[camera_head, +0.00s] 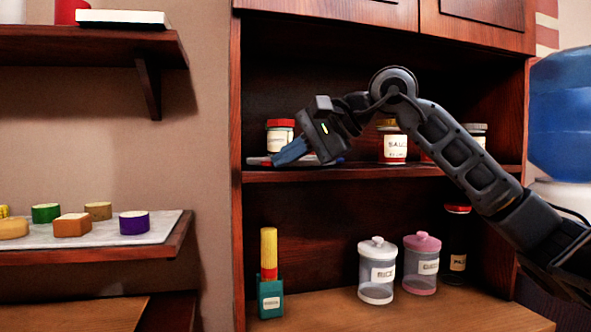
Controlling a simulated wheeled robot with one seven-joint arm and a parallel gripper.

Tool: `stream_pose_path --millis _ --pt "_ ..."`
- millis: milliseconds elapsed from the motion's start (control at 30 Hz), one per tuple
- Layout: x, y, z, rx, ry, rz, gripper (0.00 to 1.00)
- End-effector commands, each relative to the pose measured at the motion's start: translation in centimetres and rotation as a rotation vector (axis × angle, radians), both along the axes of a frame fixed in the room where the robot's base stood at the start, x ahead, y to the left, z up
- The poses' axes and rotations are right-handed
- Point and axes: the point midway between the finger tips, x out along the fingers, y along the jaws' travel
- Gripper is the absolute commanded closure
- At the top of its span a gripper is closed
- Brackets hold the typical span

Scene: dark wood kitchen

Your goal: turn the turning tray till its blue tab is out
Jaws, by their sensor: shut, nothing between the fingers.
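The turning tray (258,161) is on the middle shelf of the open cupboard and shows as a thin light edge, mostly hidden behind my gripper. Jars stand at its place: a red-lidded jar (280,133) at the left and a labelled jar with a yellowish lid (396,145) at the right. A small blue bit (340,160) shows low at the right of my gripper; I cannot tell if it is the tab. My gripper (279,158) is shut and empty, its blue fingers pointing down left in front of the tray's left part. Whether they touch it is unclear.
My arm crosses the right of the cupboard and hides part of the shelf (400,172). Below stand a green bottle (271,298), two lidded jars (377,275) (422,268) and a dark jar (456,250). At left, a wall shelf (95,238) holds several coloured pieces.

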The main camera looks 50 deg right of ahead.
Motion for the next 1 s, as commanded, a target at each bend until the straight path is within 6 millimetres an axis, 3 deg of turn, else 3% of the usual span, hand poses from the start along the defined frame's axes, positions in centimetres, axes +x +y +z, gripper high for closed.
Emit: stream_pose_path --millis 667,1000 --pt "3.5 2.0 -0.3 -0.004 0.000 -0.327 1.00" --pt "4.7 2.3 -0.2 0.000 0.002 -0.325 1.00"
